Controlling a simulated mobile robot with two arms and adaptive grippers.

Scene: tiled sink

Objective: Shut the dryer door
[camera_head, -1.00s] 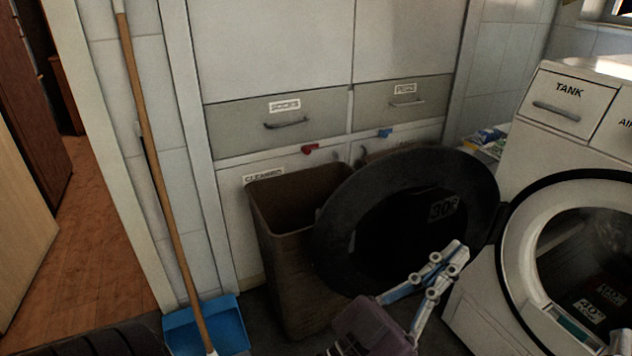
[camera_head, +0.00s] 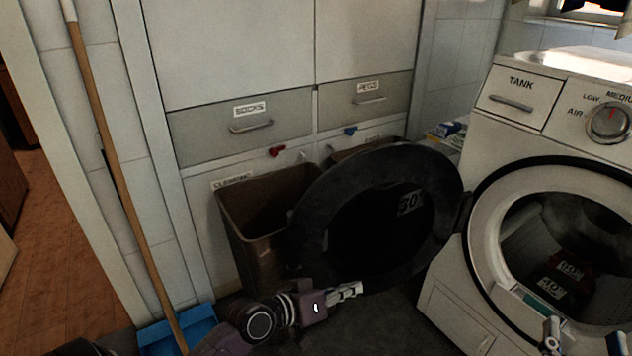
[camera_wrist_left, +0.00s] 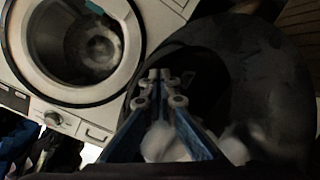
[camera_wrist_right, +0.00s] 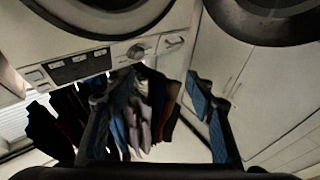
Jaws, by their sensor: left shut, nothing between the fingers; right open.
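The dryer door (camera_head: 372,230), a thick dark ring with a dark centre, stands wide open to the left of the white dryer (camera_head: 500,150). The dryer's round opening (camera_head: 575,240) is uncovered, with clothes inside. My left gripper (camera_head: 352,290) is shut and empty at the door's lower edge; contact cannot be told. In the left wrist view its fingertips (camera_wrist_left: 160,80) overlap the door (camera_wrist_left: 262,70), with the dryer opening at upper left. My right gripper (camera_head: 588,343) is open and empty low in front of the dryer; its fingers (camera_wrist_right: 150,90) also show in the right wrist view.
A brown laundry bin (camera_head: 255,235) stands behind and left of the door, before the white cabinets (camera_head: 235,60). A blue dustpan (camera_head: 180,333) and a wooden-handled broom (camera_head: 120,180) are at left. Bare dark floor (camera_head: 400,325) lies below the door.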

